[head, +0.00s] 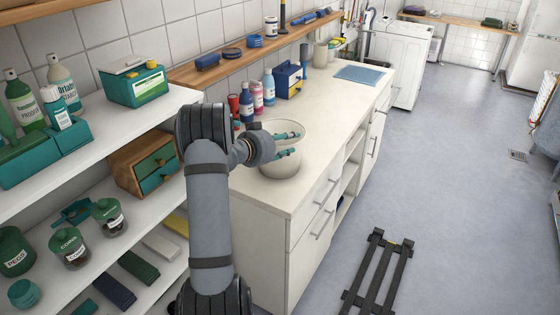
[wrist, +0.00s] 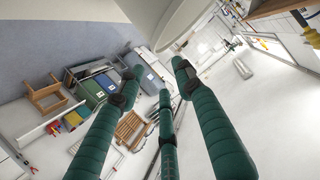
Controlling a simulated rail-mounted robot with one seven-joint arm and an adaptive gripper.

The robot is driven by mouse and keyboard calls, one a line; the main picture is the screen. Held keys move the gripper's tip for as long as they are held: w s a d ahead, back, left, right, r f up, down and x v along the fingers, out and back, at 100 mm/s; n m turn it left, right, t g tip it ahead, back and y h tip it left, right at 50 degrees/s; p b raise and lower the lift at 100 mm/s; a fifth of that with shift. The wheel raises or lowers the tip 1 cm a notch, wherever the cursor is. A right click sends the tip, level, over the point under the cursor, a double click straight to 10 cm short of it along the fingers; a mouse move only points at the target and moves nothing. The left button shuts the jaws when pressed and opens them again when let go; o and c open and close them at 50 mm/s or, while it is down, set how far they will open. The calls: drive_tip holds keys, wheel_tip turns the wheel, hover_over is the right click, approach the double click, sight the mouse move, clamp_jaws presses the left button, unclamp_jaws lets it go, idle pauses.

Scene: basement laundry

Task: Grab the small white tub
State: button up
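The white tub (head: 281,168) is a round, cream-white container standing upright on the counter's near end. My gripper (head: 297,143) has teal-green fingers and overlaps the tub in the head view, hiding part of its upper body and rim. In the wrist view the fingers (wrist: 160,85) are spread apart with nothing held between them. A pale curved surface, probably the tub (wrist: 185,22), shows at the top edge there, beyond the fingertips and outside the gap between them. I cannot tell whether any finger touches the tub.
The white counter (head: 335,115) holds several bottles (head: 257,93) and a blue-yellow box (head: 288,79) behind the tub. A blue mat (head: 359,75) lies farther back. A wooden shelf (head: 240,57) runs along the wall. White shelves (head: 130,128) with containers stand left. The floor (head: 450,150) is mostly open.

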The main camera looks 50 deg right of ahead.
sight(297, 143)
drive_tip(key=shift+n+y, duration=0.3)
drive_tip(key=shift+n, duration=0.4)
drive_tip(key=p+x, duration=0.1)
drive_tip(key=x, duration=0.2)
drive_tip(key=p+x, duration=0.1)
drive_tip(key=x, duration=0.2)
drive_tip(key=f+p+x, duration=0.1)
drive_tip(key=p+x, duration=0.1)
drive_tip(key=x, duration=0.2)
drive_tip(key=shift+w+a+f, duration=0.15)
drive_tip(key=shift+w, duration=0.25)
drive_tip(key=shift+a, duration=0.1)
drive_tip(key=shift+c, duration=0.4)
clamp_jaws()
